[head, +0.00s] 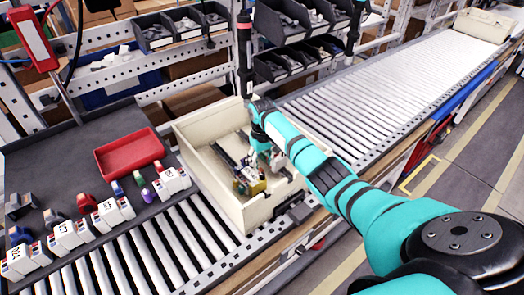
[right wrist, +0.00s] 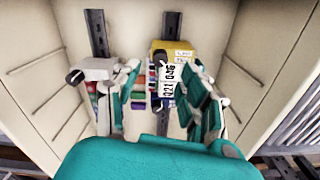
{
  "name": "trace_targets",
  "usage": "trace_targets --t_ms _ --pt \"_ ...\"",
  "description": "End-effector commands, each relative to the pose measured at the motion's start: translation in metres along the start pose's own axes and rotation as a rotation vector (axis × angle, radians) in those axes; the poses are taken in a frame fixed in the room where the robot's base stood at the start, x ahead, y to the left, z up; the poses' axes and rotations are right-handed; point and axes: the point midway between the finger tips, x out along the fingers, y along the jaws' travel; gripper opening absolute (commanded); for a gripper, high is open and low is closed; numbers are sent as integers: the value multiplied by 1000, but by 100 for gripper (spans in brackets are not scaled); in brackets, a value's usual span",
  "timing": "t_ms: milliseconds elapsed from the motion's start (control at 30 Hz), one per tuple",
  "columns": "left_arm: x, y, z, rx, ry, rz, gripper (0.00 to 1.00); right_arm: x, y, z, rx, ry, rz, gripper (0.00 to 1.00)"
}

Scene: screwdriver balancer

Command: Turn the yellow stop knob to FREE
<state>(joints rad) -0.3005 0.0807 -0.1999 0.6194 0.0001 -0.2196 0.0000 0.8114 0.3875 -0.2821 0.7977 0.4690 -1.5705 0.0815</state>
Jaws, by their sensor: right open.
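I cannot make out a yellow stop knob in either view. My right gripper (head: 262,165) reaches down into a cream crate (head: 272,208) on the roller conveyor. In the right wrist view its open fingers (right wrist: 162,100) stand apart. Between and beyond them is a yellow-topped part with a white printed label (right wrist: 168,75); I cannot tell whether they touch it. A yellow part (head: 256,187) also shows low in the crate in the head view. A dark screwdriver-like tool (head: 245,60) hangs upright behind the crate. My left gripper is out of view.
A red tray (head: 130,153) and several labelled white blocks (head: 68,235) lie at the left. Black bins (head: 290,65) stand behind the crate. Empty rollers (head: 410,75) run to the back right, where another cream crate (head: 487,25) stands.

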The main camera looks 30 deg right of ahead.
Motion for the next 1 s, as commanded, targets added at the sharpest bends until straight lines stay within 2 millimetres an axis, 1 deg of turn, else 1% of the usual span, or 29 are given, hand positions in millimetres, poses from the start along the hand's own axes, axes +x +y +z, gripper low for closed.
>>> trace_targets --t_ms 33,100,200,300,400,533,1000 --pt "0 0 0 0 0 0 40 -12 0 -1 -1 4 0 44" --pt "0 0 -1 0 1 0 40 -27 0 0 0 3 0 44" --pt "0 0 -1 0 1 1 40 -45 0 -1 1 2 0 44" --pt "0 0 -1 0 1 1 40 -57 0 0 0 0 -1 44" --pt "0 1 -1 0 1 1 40 -65 0 0 0 0 -1 44" --pt "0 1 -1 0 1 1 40 -68 0 0 0 -2 0 44" --pt "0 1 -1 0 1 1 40 -68 0 0 1 -1 0 44"
